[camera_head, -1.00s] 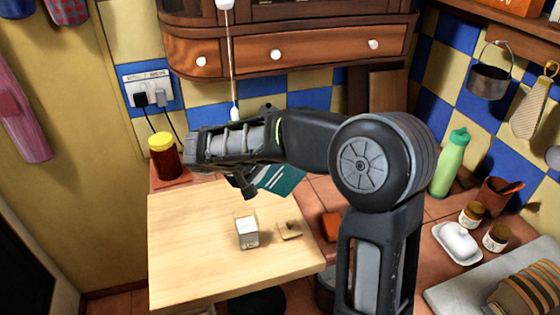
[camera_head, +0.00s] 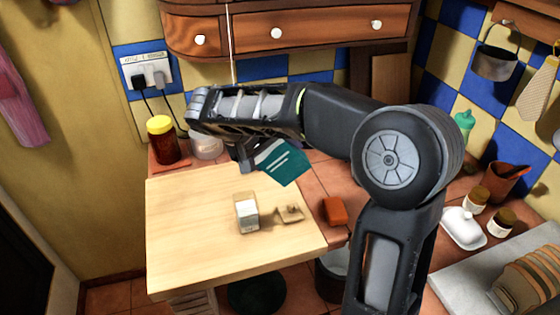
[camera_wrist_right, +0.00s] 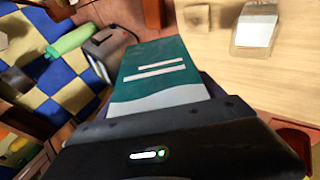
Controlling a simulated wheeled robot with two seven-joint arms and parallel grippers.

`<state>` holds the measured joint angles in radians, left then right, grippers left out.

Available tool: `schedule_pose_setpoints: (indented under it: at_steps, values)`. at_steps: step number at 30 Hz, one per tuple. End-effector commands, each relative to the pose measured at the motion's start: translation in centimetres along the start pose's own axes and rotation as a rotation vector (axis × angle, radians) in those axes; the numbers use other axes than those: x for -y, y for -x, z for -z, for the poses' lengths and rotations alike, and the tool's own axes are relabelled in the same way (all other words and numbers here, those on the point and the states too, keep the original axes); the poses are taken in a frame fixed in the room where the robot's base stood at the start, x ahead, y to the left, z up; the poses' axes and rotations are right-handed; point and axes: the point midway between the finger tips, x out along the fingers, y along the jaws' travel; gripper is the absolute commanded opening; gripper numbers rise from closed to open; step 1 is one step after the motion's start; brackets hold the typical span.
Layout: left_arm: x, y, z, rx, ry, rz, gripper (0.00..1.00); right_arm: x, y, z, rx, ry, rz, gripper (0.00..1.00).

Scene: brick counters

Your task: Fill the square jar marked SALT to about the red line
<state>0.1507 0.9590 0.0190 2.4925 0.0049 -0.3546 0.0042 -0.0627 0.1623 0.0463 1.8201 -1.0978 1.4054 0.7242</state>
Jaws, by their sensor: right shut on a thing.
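The square jar (camera_head: 246,213) stands upright on the pale wooden board, near its right side. Its mark, red line and fill level are too small to read. It also shows in the wrist view (camera_wrist_right: 256,27). A small tan square piece (camera_head: 291,213), perhaps its lid, lies right of it. My right gripper (camera_head: 250,160) is behind the jar, above the board's back edge. It is shut on a teal packet (camera_head: 283,163) with white stripes, which sticks out to the right, apart from the jar. The packet fills the middle of the wrist view (camera_wrist_right: 158,75). My left gripper is not in view.
A yellow-lidded jar (camera_head: 163,142) and a clear container (camera_head: 207,147) stand behind the board (camera_head: 195,245). A red-orange block (camera_head: 334,211) lies right of it. A white butter dish (camera_head: 463,228) and small jars are farther right. The board's front left is clear.

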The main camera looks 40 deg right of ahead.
Motion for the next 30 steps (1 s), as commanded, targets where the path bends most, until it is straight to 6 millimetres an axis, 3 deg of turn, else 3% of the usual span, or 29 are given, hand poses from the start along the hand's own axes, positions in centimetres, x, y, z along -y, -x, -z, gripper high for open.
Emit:
schedule_pose_setpoints:
  at_steps: [1, 2, 4, 12, 30]
  values:
    - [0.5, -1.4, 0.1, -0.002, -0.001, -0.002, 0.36, 0.4, -0.4, -0.1, -0.003, -0.035, 0.069, 0.08]
    - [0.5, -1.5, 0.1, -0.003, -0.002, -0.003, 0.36, 0.4, -0.1, 0.1, -0.005, -0.048, 0.113, 0.08]
    - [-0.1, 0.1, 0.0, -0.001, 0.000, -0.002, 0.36, 0.3, 0.9, 0.3, -0.002, -0.090, 0.241, 0.08]
    - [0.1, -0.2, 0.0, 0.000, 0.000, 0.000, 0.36, 2.1, 1.3, 0.5, -0.003, -0.185, 0.551, 0.08]
    - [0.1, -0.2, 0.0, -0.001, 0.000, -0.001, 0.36, 2.4, 1.6, 0.6, -0.003, -0.205, 0.624, 0.08]
